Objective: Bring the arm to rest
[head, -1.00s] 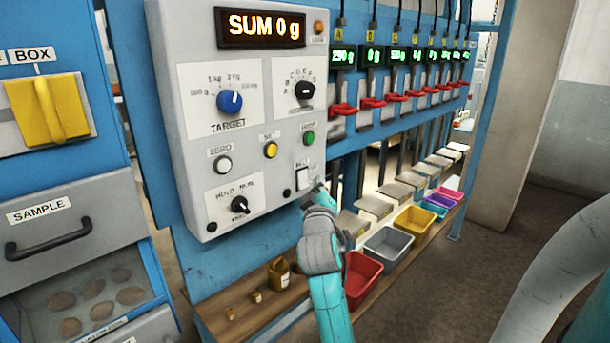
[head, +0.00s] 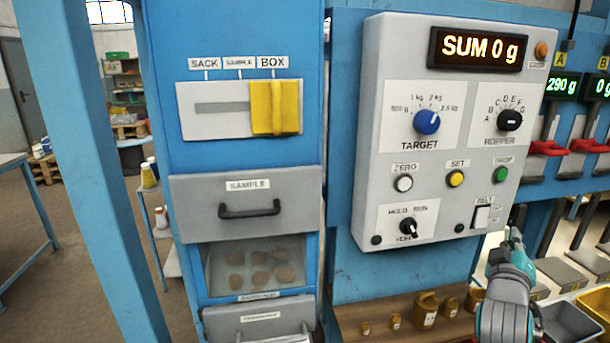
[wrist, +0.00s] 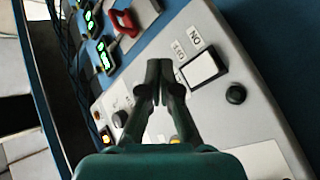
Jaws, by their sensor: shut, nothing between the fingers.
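My gripper (wrist: 158,85) is shut and empty in the wrist view, its dark fingertips together in front of the grey control panel, near the white rocker switch (wrist: 202,68). I cannot tell whether they touch the panel. In the head view my teal and grey arm rises at the lower right, and my gripper (head: 514,238) is small beside the panel's lower right corner, near the belt switch (head: 481,217). The control panel (head: 368,180) shows "SUM 0 g" on its display (head: 478,48).
Left of the panel stands a blue cabinet with a yellow slider (head: 275,108) at BOX and a closed SAMPLE drawer (head: 246,190). Brass weights (head: 426,310) stand on the wooden shelf below. Red levers (head: 547,148) and a grey bin (head: 570,325) are to the right.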

